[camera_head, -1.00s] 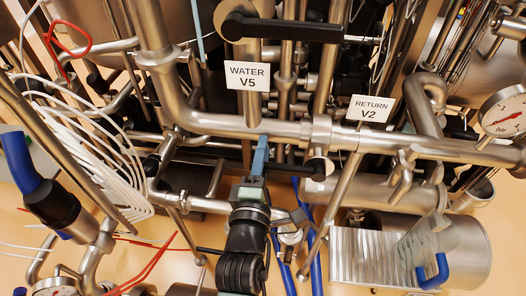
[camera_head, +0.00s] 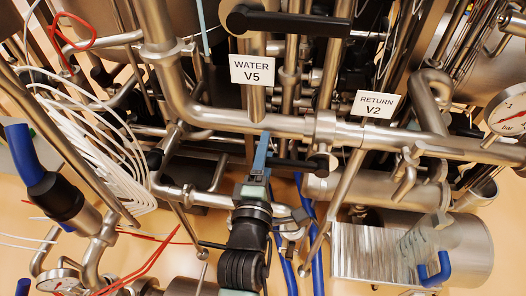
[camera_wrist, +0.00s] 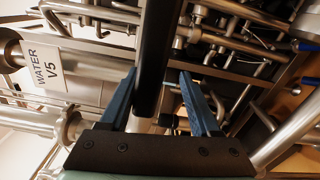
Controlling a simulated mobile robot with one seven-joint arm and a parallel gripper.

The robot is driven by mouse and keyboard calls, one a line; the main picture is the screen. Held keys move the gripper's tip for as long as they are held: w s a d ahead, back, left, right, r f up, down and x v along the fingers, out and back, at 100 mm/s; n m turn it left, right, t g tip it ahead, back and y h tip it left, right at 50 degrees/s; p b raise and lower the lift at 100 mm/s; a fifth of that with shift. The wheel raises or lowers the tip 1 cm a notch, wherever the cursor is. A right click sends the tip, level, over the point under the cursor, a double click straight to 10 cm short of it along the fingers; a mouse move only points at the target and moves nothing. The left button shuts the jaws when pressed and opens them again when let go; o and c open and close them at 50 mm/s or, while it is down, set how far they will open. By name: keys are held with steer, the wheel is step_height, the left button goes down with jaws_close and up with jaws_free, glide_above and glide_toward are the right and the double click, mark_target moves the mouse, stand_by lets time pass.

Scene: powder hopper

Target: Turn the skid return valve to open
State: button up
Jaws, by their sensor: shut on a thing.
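The white RETURN V2 label (camera_head: 374,105) hangs on the steel pipework right of centre in the head view. A black lever handle (camera_head: 300,163) lies roughly level below and left of it, its right end at a round valve hub. I cannot tell for certain that this lever belongs to V2. My gripper (camera_head: 262,152) is at the lever's left end. In the wrist view, my gripper (camera_wrist: 157,92) has its blue fingers either side of the long black lever (camera_wrist: 157,55), shut on it. The contact is partly hidden.
The WATER V5 label (camera_head: 252,71) hangs left of V2, under another black lever (camera_head: 285,22). A steel pipe (camera_head: 260,122) crosses just above my gripper. Blue hoses (camera_head: 312,240), white hoses (camera_head: 90,130) and a pressure gauge (camera_head: 508,112) surround it. Free room is tight.

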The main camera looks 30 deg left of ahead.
steer(key=b+v, duration=0.2)
steer(key=v, duration=1.1)
steer(key=shift+w, duration=0.1)
stand_by(0.4)
